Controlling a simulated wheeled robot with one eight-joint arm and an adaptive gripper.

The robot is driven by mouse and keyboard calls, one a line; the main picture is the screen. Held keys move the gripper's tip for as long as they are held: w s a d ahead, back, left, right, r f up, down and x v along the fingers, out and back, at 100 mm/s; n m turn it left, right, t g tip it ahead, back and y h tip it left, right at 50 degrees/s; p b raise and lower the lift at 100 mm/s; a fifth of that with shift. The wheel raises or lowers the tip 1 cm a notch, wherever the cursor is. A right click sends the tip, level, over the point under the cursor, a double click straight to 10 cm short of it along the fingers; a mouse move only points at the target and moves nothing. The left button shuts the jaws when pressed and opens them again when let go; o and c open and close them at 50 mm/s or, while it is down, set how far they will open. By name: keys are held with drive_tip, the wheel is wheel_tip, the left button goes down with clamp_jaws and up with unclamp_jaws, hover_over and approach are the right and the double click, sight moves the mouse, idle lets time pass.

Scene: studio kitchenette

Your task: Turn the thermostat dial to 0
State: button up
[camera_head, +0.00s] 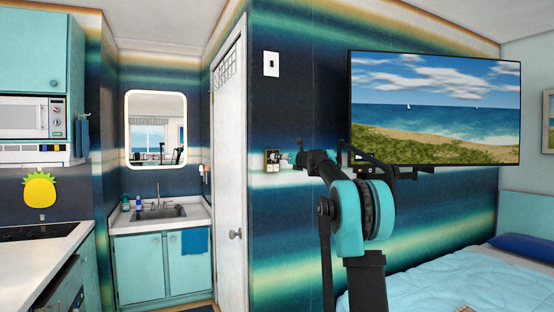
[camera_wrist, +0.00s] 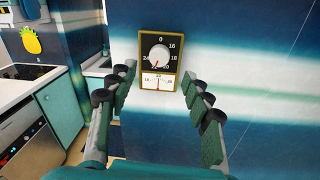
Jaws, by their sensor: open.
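The thermostat is a small brown-framed box with a black face on the striped wall. In the wrist view the thermostat (camera_wrist: 157,80) is upright, with a round grey dial (camera_wrist: 159,55) and numbers 0, 16, 20 and 24 around it. A red mark shows near the dial's lower edge; its exact reading is too small to tell. A white scale panel sits below the dial. My gripper (camera_wrist: 161,82) is open, its fingers left and right of the thermostat in the picture and nothing between them held. In the head view the thermostat (camera_head: 272,161) is partly hidden by my gripper (camera_head: 288,158).
A light switch (camera_head: 271,64) is on the wall above. A television (camera_head: 436,107) hangs to the right, close behind my arm. A white door (camera_head: 230,170) is to the left. A bed (camera_head: 440,285) stands at the lower right.

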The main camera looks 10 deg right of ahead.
drive_tip(key=x, duration=0.6)
drive_tip(key=shift+w+a, duration=0.15)
drive_tip(key=shift+w, duration=0.2)
clamp_jaws()
